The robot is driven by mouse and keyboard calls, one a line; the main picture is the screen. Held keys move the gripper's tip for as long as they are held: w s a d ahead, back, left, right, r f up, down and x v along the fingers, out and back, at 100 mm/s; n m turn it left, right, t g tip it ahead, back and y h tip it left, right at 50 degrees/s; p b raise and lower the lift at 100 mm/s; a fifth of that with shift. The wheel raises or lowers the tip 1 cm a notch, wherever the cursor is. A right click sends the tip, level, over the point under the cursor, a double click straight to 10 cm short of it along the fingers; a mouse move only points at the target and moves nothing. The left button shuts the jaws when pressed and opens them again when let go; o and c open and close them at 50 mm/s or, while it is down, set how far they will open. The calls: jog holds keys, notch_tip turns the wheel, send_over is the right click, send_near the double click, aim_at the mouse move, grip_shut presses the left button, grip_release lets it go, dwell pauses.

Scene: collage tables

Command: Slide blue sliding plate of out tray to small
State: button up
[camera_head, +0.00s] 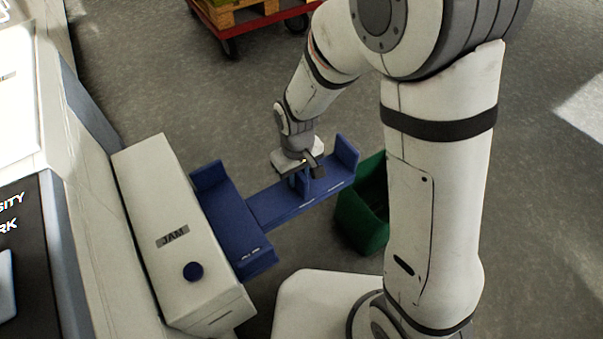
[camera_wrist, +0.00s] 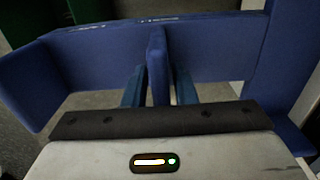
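The blue out tray (camera_head: 238,222) juts from the white JAM machine (camera_head: 170,205) and has a narrow arm (camera_head: 272,208) with a raised end wall (camera_head: 346,152). In the wrist view, an upright blue sliding plate (camera_wrist: 157,62) stands partway along the tray's blue strip (camera_wrist: 215,52). My gripper (camera_head: 301,188) is over that arm, pointing down. The wrist view shows its two fingers (camera_wrist: 158,85), one on each side of the plate. Narrow gaps show beside the plate, but contact at the fingertips is unclear. Small white markings on the strip are unreadable.
A green bin (camera_head: 362,212) stands on the floor by the tray's outer end. A red cart (camera_head: 262,20) with a wooden load is at the back. Grey floor is open behind the tray.

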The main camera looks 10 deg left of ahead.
jog(key=shift+o, duration=1)
notch_tip(320, 180, up, 8)
jog(key=shift+f+p, duration=0.1)
jog(key=shift+p, duration=1.15)
jog(key=s+d+r+m+t+p, duration=0.1)
jog(key=s+d+r+m+p, duration=0.1)
jog(key=d+r+p, duration=0.4)
jog(key=s+d+r+m+p, duration=0.3)
jog(key=d+r+p, duration=0.4)
jog(key=r, duration=1)
jog(key=s+d+r+m+t+p, duration=0.1)
jog(key=s+d+r+m+p, duration=0.1)
jog(key=d+r+p, duration=0.5)
notch_tip(320, 180, up, 4)
jog(key=shift+s+d+r+m+t, duration=0.15)
jog(key=shift+s+d+m+t, duration=0.2)
jog(key=shift+s+d, duration=0.25)
